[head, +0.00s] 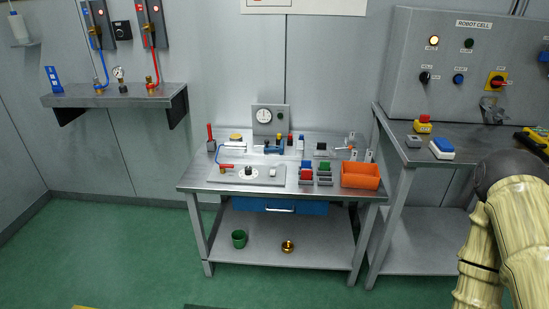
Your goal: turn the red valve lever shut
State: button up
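A small red lever (227,166) lies about level, pointing left-right, at the left of a light metal panel (262,175) on the middle workbench. It is small, so its fitting and exact angle are hard to make out. A round black dial or knob (249,171) sits to its right on the same panel. Another red upright handle (209,132) stands at the bench's back left. My gripper is outside the picture; only links of my arm show at the right edge, well apart from the bench.
The workbench (192,187) also holds a gauge (264,116), a blue clamp-like part (273,147), red, blue and green blocks and an orange bin (360,175). A control cabinet (460,62) stands at right. A hose shelf (115,98) hangs at left. The green floor in front is mostly clear.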

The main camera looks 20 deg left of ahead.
aim_at(222, 167)
jog(key=u, duration=0.5)
jog(key=k, duration=0.6)
jog(key=u, duration=0.95)
jog(key=i, duration=1.7)
jog(key=z, duration=0.4)
